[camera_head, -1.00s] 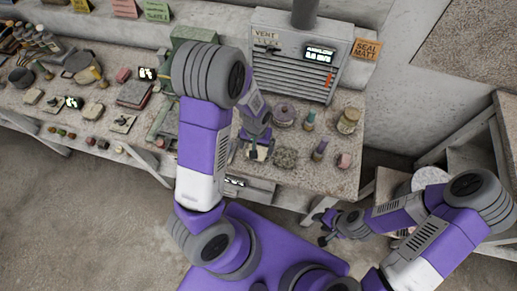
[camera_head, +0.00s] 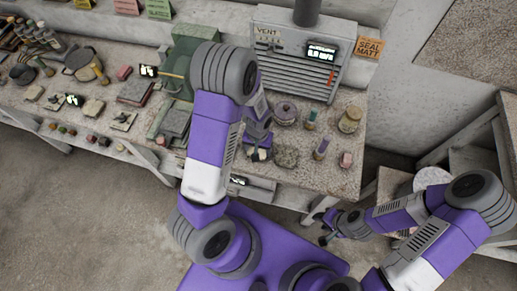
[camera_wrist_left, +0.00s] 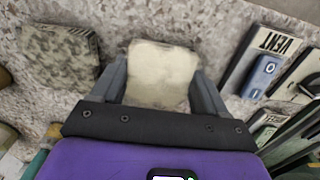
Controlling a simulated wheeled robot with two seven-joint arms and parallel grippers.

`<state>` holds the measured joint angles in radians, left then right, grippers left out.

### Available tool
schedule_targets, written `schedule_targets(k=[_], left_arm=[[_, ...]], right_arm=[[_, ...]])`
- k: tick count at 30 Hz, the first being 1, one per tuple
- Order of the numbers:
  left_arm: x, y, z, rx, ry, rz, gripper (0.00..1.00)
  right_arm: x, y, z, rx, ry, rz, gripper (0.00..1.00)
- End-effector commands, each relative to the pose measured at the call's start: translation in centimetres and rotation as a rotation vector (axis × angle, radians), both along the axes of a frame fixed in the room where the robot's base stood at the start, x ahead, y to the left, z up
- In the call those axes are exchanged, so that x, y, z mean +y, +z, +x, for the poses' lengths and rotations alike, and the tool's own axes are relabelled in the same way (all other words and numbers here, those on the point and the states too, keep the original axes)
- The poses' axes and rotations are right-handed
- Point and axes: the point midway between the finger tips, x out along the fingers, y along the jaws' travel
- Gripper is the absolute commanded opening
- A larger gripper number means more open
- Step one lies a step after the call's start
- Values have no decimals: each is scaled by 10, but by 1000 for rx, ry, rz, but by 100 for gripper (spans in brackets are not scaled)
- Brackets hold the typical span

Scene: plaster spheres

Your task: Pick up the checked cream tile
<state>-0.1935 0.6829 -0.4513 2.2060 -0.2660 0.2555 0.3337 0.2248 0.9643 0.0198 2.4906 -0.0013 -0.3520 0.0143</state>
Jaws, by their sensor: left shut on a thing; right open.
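A pale cream tile (camera_wrist_left: 160,72) lies between the two grey fingers of my left gripper (camera_wrist_left: 161,88) in the left wrist view. The fingers are shut on its sides. I cannot make out a clear check pattern on it. In the head view my left gripper (camera_head: 258,153) is low over the right end of the bench, and the tile is mostly hidden. I cannot tell whether the tile touches the bench top. My right gripper (camera_head: 325,239) is open and empty, low beside the bench.
A mottled grey-brown block (camera_head: 286,156) sits just right of the left gripper; it also shows in the left wrist view (camera_wrist_left: 60,55). Behind are a lidded pot (camera_head: 286,114), bottles (camera_head: 311,119), a jar (camera_head: 350,119) and the vent cabinet (camera_head: 295,68). A pink block (camera_head: 346,159) lies near the front edge.

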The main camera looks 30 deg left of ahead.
Motion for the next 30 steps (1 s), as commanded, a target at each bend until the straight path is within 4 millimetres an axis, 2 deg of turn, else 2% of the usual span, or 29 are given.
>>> schedule_targets(k=[8, 11, 18, 22, 26, 30], left_arm=[[0, 5, 1, -2, 0, -1, 35], [0, 19, 1, -5, 0, -1, 35], [0, 69, 1, -6, -1, -1, 35], [-1, 88, 1, -4, -3, -1, 35], [-8, 89, 7, -4, -38, 0, 35], [-25, 73, 18, -1, -119, 1, 35]], right_arm=[[0, 1, 0, 0, 0, 0, 43], [0, 4, 0, 0, 0, 0, 43], [0, 13, 0, 0, 0, 0, 43], [0, 16, 0, 0, 0, 0, 43], [0, 6, 0, 0, 0, 0, 43], [0, -15, 0, 0, 0, 0, 43]])
